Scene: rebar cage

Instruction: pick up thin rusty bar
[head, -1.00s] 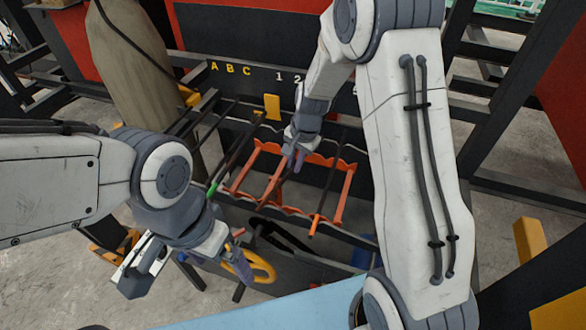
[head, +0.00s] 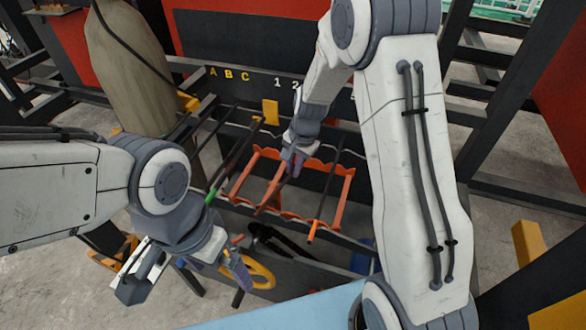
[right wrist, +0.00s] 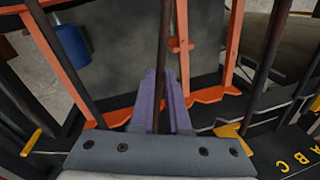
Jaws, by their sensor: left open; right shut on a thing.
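The thin rusty bar (right wrist: 162,45) is between the purple fingers of my right gripper (right wrist: 160,100) in the right wrist view. The fingers are shut on it. In the head view my right gripper (head: 291,163) is over the orange rack (head: 347,198), and the bar (head: 270,198) runs from it toward the front left, over the rack's front edge. Whether it is clear of the rack is hard to tell. My left gripper (head: 238,268) is open and empty, low in front of the rack beside a yellow ring.
A bar with an orange end (head: 311,230) lies at the rack's right. A bar with a green end (head: 211,196) lies at its left. The yellow ring (head: 262,274) is below. A blue container (right wrist: 73,46) shows in the right wrist view. Dark frame beams surround the rack.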

